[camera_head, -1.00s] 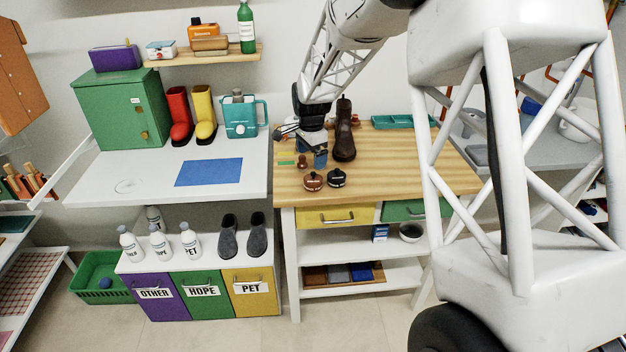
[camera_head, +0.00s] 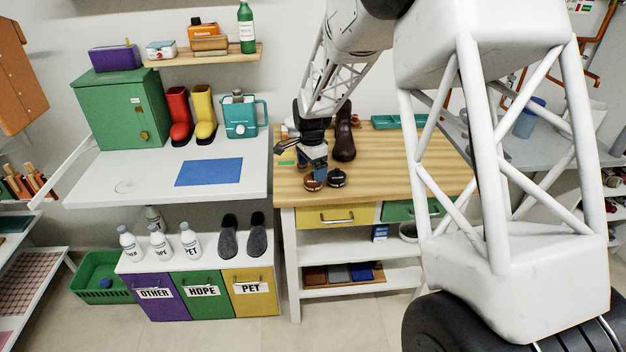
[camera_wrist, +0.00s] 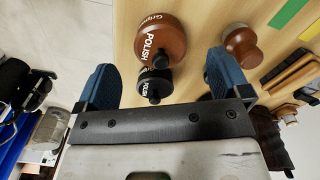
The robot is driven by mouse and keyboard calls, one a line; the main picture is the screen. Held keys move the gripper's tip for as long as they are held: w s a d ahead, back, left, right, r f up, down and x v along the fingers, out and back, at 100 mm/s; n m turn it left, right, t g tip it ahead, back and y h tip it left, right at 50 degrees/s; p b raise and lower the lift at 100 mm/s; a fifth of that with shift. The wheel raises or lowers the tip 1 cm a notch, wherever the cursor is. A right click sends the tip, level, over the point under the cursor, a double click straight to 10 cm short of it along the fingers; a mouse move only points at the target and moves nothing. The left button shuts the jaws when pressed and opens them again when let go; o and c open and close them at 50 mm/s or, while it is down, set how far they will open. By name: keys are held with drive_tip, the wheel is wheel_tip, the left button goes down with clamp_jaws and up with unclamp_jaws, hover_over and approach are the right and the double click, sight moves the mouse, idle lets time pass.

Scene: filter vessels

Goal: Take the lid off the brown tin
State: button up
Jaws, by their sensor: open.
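The brown tin (camera_head: 312,184) stands near the front left of the wooden worktop. In the wrist view the brown tin (camera_wrist: 165,32) shows white POLISH lettering and a small dark knob on its lid. A black tin (camera_head: 337,178) stands right beside it; in the wrist view the black tin (camera_wrist: 150,82) is nearer the palm. My gripper (camera_wrist: 160,78) is open and empty, its blue fingers apart with the tins showing between them. In the head view my gripper (camera_head: 314,164) is just above and behind the brown tin. Contact cannot be told.
A small brown knobbed object (camera_wrist: 241,46) lies beyond one finger in the wrist view. A tall brown boot (camera_head: 345,140) stands behind the tins, close to my gripper. A teal tray (camera_head: 388,121) is at the back. The worktop's right part (camera_head: 400,165) is clear.

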sight(312, 173)
drive_tip(key=shift+f, duration=1.65)
drive_tip(key=shift+c, duration=0.2)
drive_tip(key=c, duration=1)
